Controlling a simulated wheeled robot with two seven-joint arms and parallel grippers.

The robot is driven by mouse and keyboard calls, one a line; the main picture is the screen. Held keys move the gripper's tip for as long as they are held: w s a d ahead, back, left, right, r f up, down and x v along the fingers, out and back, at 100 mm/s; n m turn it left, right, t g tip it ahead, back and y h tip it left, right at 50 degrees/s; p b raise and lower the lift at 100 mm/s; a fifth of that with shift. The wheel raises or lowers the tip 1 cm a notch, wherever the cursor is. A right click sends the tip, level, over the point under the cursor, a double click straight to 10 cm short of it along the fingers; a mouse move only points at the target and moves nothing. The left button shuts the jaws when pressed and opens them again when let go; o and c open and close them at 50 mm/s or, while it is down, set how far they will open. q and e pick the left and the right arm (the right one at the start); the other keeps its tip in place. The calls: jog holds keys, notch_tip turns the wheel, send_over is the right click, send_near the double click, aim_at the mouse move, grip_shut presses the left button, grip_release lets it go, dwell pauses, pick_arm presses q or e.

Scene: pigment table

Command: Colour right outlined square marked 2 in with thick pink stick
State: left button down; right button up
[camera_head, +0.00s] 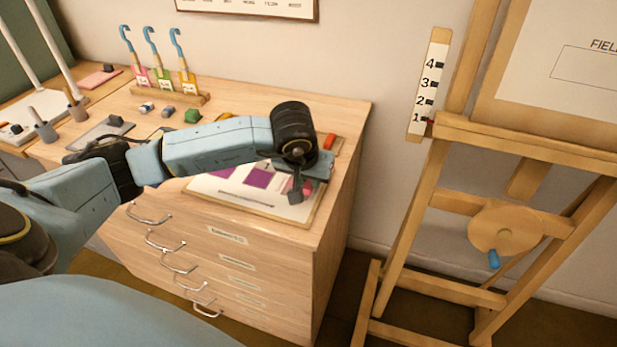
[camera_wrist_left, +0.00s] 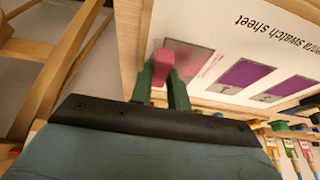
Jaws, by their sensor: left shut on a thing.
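My left gripper (camera_head: 295,193) is over the right end of the white swatch sheet (camera_head: 240,203) on the cabinet top. In the left wrist view its green fingers (camera_wrist_left: 162,82) are shut on a thick pink stick (camera_wrist_left: 162,62). The stick's end is at the edge of the right square (camera_wrist_left: 190,56), which shows pinkish-grey colour. Faint pink strokes extend beside it. I cannot tell whether the stick touches the sheet. Two purple squares, the middle one (camera_wrist_left: 243,75) and the far one (camera_wrist_left: 294,90), lie beside it. The number marks are not legible. My right gripper is not in view.
A wooden easel (camera_head: 470,130) stands right of the cabinet, with a gap between.

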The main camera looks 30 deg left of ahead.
pick_arm(q)
jog(key=shift+f+b, duration=0.65)
jog(key=shift+f, duration=0.1)
jog(key=shift+a, duration=0.1)
